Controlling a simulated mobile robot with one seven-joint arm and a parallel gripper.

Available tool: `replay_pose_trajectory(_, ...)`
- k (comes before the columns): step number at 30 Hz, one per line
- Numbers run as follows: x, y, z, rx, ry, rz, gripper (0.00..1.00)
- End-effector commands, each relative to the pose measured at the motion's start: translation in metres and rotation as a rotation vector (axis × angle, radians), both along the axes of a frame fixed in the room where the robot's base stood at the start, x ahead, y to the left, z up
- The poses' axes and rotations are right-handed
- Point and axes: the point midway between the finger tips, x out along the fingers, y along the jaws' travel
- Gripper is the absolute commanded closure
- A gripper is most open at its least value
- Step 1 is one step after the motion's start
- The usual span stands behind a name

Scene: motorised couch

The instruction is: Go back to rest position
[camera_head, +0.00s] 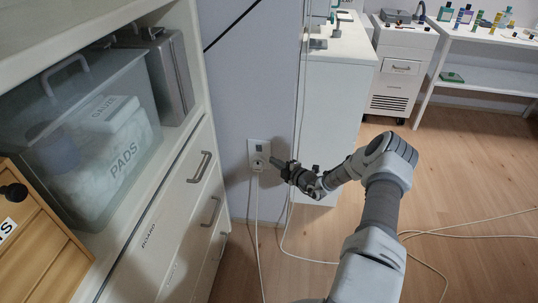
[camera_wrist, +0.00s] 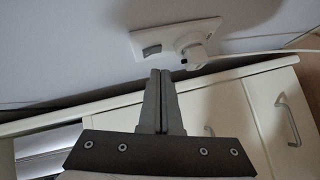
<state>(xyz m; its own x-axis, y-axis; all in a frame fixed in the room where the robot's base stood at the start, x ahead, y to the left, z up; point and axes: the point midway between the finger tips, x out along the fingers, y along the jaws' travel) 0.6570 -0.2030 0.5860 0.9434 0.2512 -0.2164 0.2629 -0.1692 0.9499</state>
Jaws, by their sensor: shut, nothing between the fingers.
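My arm reaches from the lower right toward the wall, and my gripper (camera_head: 274,162) is close to a white wall outlet (camera_head: 259,154). In the wrist view my gripper (camera_wrist: 160,72) has its two fingers together with nothing between them. The outlet plate (camera_wrist: 152,45) shows just beyond the fingertips, with a white plug (camera_wrist: 192,47) in it and a cable running off to the right. The fingertips appear apart from the plug, though the exact gap is hard to tell.
A cabinet with drawers (camera_head: 175,235) stands at the left; its shelf holds a clear bin (camera_head: 60,150) and a grey case (camera_head: 172,75). A white cabinet (camera_head: 336,100) stands behind my gripper. White cables (camera_head: 258,240) hang to the wooden floor, which is open at the right.

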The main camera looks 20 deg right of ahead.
Motion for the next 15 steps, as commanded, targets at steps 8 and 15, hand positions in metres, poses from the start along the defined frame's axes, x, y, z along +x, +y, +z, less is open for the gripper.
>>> replay_pose_trajectory(8,0.002,0.007,0.011,-0.043,-0.013,0.036,1.0)
replay_pose_trajectory(15,0.006,0.065,0.083,-0.403,-0.133,0.338,1.0)
